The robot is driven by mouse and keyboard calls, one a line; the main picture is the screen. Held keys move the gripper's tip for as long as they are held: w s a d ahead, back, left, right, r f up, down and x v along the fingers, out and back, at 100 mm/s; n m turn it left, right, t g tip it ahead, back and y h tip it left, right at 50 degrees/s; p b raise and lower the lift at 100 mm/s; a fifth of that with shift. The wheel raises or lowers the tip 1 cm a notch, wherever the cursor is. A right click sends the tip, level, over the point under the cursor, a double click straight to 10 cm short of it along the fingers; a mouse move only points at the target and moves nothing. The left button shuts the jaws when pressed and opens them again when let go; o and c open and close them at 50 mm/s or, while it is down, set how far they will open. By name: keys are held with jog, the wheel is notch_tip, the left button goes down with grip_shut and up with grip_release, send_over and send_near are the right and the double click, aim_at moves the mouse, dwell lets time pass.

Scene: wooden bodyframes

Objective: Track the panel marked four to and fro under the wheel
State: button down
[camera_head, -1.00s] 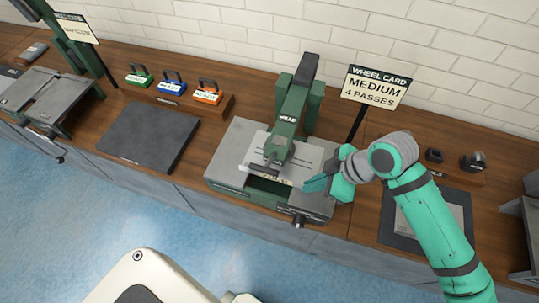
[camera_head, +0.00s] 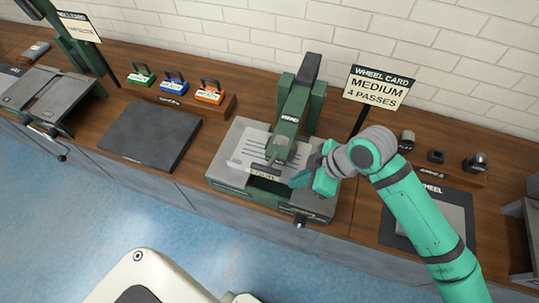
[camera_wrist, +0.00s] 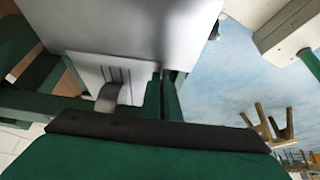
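A pale panel with dark lines (camera_head: 247,152) lies on the grey bed of the green wheel machine (camera_head: 289,122), under its grey wheel (camera_head: 277,153). A small pale label (camera_head: 263,172) shows at its front edge, too small to read. My gripper (camera_head: 302,179) is at the panel's right edge. In the wrist view, the two green fingers (camera_wrist: 162,97) are close together on the edge of the striped panel (camera_wrist: 88,68), and the curved grey wheel (camera_wrist: 109,97) is over it. The fingers look shut on the panel, though the contact is partly hidden.
A wheel card (camera_head: 379,90) reads "MEDIUM 4 PASSES". Green, blue and orange handled blocks (camera_head: 174,86) stand in a rack at left, behind a dark mat (camera_head: 150,135). A framed pad (camera_head: 398,222) lies right, partly behind my arm. Another machine (camera_head: 50,95) stands far left.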

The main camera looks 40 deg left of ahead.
jog(key=shift+w, duration=0.1)
dwell(0.3)
jog(key=c, duration=2)
grip_release()
jog(key=shift+a, duration=0.1)
jog(key=shift+o, duration=0.3)
jog(key=o, duration=0.6)
jog(key=shift+c, duration=0.2)
jog(key=shift+w+d, duration=0.25)
jog(key=shift+d, duration=0.6)
jog(key=shift+w+d, duration=0.2)
jog(key=shift+d, duration=0.65)
jog(key=shift+w+d, duration=0.25)
jog(key=shift+d, duration=0.6)
jog(key=shift+s+a, duration=0.1)
jog(key=shift+a, duration=0.1)
